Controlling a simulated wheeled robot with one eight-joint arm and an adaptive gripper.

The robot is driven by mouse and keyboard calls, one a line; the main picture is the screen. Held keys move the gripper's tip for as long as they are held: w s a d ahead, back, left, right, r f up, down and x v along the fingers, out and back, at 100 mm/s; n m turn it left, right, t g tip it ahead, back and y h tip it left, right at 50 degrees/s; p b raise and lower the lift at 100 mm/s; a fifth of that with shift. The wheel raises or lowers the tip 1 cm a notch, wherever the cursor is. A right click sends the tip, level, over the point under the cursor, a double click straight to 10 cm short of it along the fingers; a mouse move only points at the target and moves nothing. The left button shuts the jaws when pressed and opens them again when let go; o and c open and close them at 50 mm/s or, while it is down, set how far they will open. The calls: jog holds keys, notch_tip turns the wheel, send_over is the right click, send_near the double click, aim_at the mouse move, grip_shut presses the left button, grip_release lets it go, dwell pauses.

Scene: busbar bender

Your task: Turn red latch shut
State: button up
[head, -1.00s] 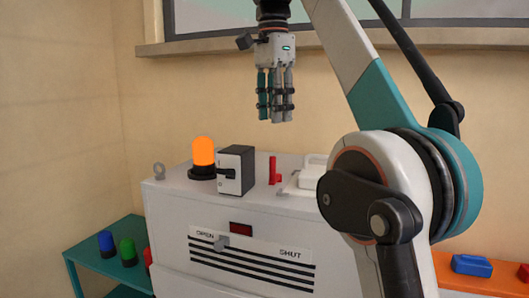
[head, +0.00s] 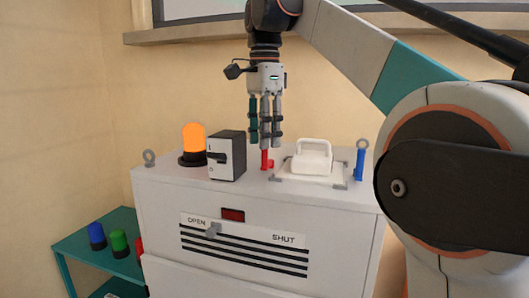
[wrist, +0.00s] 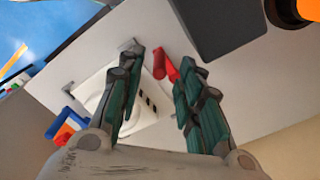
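The red latch (head: 265,160) stands on top of the white cabinet (head: 330,205), beside the left edge of the white lid (head: 312,158) with its raised handle. Its upper part is partly hidden by my gripper in the head view. My gripper (head: 265,144) points down just over the latch. In the wrist view the fingers are spread apart, and the red latch (wrist: 165,66) shows between the fingertips. The gripper is open and holds nothing; I cannot tell whether a finger touches the latch. A blue latch (head: 361,160) stands upright right of the lid.
A black-and-white switch box (head: 227,156) and a lit orange beacon (head: 193,145) stand close left of the latch. A grey slider (head: 213,230) sits at the OPEN end of the front panel. A teal shelf (head: 75,250) with coloured lamps is at the left.

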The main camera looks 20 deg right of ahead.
aim_at(265, 166)
jog(key=shift+f, duration=2.05)
grip_shut()
